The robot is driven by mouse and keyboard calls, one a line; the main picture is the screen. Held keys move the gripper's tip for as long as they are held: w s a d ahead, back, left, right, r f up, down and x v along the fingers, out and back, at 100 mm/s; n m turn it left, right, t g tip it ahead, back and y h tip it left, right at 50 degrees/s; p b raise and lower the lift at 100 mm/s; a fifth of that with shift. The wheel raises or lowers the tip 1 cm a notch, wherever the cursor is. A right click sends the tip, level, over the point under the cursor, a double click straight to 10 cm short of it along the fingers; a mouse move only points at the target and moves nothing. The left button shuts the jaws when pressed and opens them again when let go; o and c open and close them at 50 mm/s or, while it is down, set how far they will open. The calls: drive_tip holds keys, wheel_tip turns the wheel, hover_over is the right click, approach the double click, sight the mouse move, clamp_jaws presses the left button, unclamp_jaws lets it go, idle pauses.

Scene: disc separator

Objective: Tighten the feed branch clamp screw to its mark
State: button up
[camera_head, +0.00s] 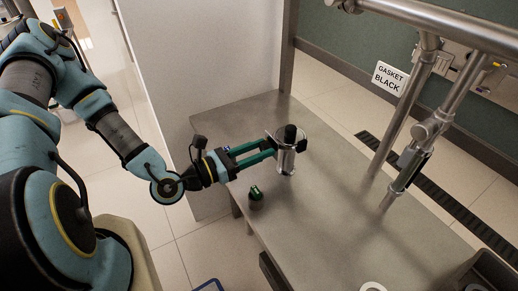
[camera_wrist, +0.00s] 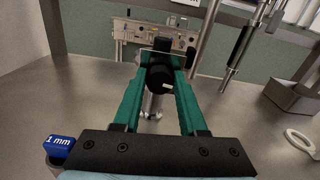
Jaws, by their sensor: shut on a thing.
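My gripper (camera_head: 283,143) has long green fingers and reaches across the steel table. Its fingers are closed around a black knob-like part (camera_head: 290,132) at the top of an upright silver cylinder (camera_head: 286,162). In the wrist view the black part (camera_wrist: 159,74) sits between the fingers (camera_wrist: 163,62), with the silver cylinder (camera_wrist: 152,106) below. A steel pipe branch (camera_head: 427,130) with a collar and a dark fitting stands to the right, apart from the gripper. I cannot make out which part is the clamp screw, or its mark.
The steel table (camera_head: 330,220) has free room at its middle and front. A small green and black object (camera_head: 256,198) stands left of the cylinder. A white ring (camera_head: 373,287) and a dark bin (camera_head: 492,268) are front right. A sign (camera_head: 389,79) reads GASKET BLACK. A blue "1 mm" block (camera_wrist: 59,146) shows lower left.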

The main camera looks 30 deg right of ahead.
clamp_jaws()
drive_tip(key=m+b, duration=0.2)
drive_tip(key=m, duration=0.1)
drive_tip(key=shift+f+m, duration=0.15)
drive_tip(key=shift+m, duration=0.25)
drive_tip(key=m+b, duration=0.1)
drive_tip(key=m, duration=0.2)
drive_tip(key=shift+s+m, duration=0.1)
drive_tip(key=shift+m, duration=0.2)
drive_tip(key=shift+f+m+b, duration=0.15)
drive_tip(key=shift+m+b, duration=0.35)
drive_tip(key=shift+m, duration=6.2)
drive_tip(key=shift+f+m+b, duration=0.1)
drive_tip(key=shift+m+b, duration=0.35)
drive_tip(key=shift+m, duration=6.25)
